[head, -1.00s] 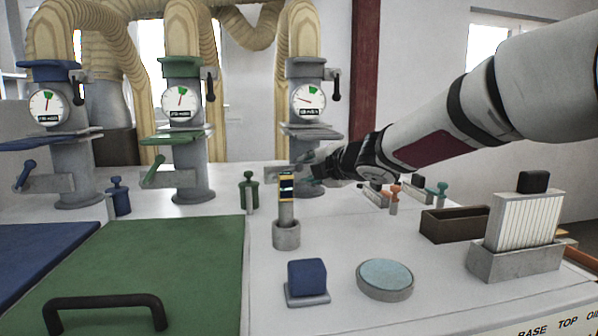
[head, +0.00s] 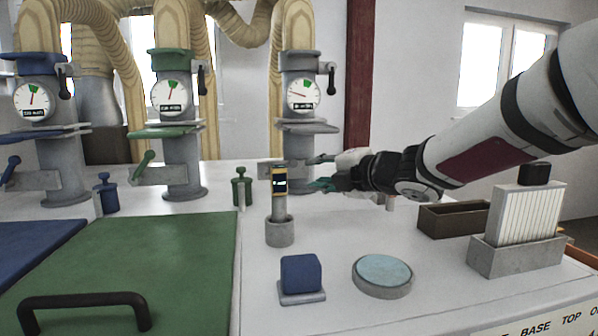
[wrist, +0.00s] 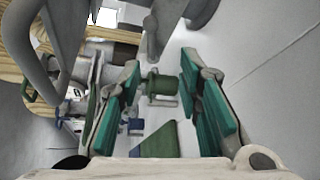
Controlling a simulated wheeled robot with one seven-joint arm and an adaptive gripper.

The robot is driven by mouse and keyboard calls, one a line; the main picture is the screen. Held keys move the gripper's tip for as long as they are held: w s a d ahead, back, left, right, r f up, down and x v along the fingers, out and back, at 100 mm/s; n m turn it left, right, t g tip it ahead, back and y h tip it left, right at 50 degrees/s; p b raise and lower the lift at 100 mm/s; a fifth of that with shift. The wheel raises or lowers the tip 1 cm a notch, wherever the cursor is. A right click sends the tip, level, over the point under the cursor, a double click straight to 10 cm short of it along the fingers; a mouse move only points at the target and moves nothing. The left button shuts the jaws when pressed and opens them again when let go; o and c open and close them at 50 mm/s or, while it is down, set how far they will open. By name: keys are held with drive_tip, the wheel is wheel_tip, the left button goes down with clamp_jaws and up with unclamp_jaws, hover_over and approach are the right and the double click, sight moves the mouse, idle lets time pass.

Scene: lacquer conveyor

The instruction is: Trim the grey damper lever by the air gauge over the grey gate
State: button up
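The grey gate (head: 300,127) is the right-hand of the three gate columns in the head view. Its round white air gauge (head: 303,96) has a green sector near the top, and its needle points left, outside the green. My gripper (head: 322,173) is open in front of the column's lower part, with teal pads. The grey lever is hard to make out in the head view beside the fingers. In the wrist view, a grey bar, perhaps the lever (wrist: 155,35), hangs beyond the fingertips. The pads (wrist: 165,105) stand wide apart with nothing gripped.
Green (head: 170,96) and blue (head: 33,99) gauges stand left. A post with a yellow-framed display (head: 279,182) stands close to my gripper. A blue block (head: 301,273), round pad (head: 382,273) and brown tray (head: 452,219) are on the bench. A green plunger pot (wrist: 162,86) shows between the pads.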

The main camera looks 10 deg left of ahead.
sight(288, 166)
drive_tip(key=shift+w+d+f+n+y+b, duration=0.1)
drive_tip(key=shift+d+f+n+y+b, duration=0.3)
drive_tip(key=shift+d, duration=0.2)
drive_tip(key=shift+d+f+n+y+b, duration=0.3)
drive_tip(key=shift+d+f+n+y, duration=0.1)
drive_tip(key=shift+d, duration=0.15)
drive_tip(key=shift+s+d+r+n+t+y, duration=0.1)
drive_tip(key=shift+s+d+n+t+y, duration=0.1)
drive_tip(key=shift+d+n+t+y, duration=0.3)
drive_tip(key=x, duration=1.3)
drive_tip(key=shift+w+a, duration=0.1)
drive_tip(key=shift+a, duration=0.4)
drive_tip(key=shift+r, duration=0.1)
clamp_jaws()
